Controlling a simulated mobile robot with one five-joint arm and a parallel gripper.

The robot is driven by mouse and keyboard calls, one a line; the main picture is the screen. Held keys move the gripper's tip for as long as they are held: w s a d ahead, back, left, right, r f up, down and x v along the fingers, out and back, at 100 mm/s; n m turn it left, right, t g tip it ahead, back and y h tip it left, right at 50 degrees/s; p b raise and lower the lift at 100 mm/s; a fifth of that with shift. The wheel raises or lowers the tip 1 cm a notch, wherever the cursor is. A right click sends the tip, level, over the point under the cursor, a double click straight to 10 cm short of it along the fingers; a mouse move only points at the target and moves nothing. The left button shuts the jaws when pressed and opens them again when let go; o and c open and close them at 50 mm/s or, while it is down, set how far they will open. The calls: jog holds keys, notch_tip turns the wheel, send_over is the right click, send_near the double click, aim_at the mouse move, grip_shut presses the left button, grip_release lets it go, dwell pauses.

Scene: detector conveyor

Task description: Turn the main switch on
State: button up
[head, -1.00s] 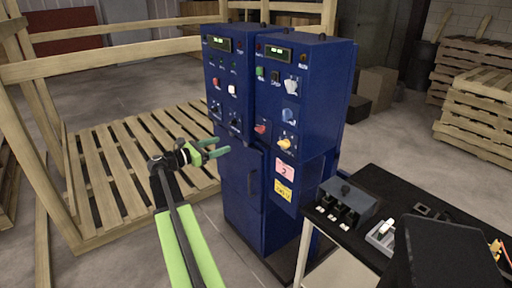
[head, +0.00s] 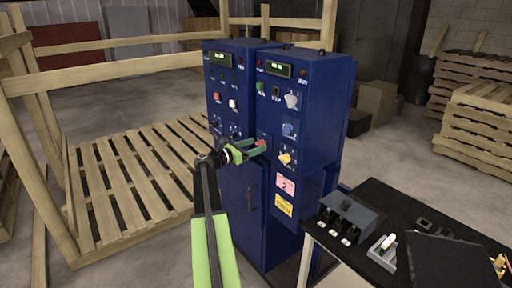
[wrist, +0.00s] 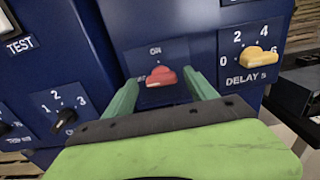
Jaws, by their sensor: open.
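The main switch appears to be the red knob (wrist: 160,75) low on the blue cabinet (head: 300,100), with an "ON" label above it in the wrist view. Its handle looks roughly horizontal there. The red knob also shows in the head view (head: 261,143), partly behind my fingers. My gripper (head: 256,148) is open, with its green fingers reaching to the panel. In the wrist view the fingers (wrist: 160,82) stand to the left and right of the red knob, with gaps at both sides. The lower part of the other label is partly hidden.
A yellow delay knob (wrist: 258,57) sits right of the red knob, close to the right finger. A small dark knob (wrist: 63,118) is at lower left. A black table (head: 400,205) with a grey switch box (head: 348,213) stands at right. A wooden pallet (head: 120,195) lies at left.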

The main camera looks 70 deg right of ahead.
jog(key=shift+s+d, duration=0.3)
jog(key=shift+d, duration=0.1)
jog(key=shift+c, duration=0.4)
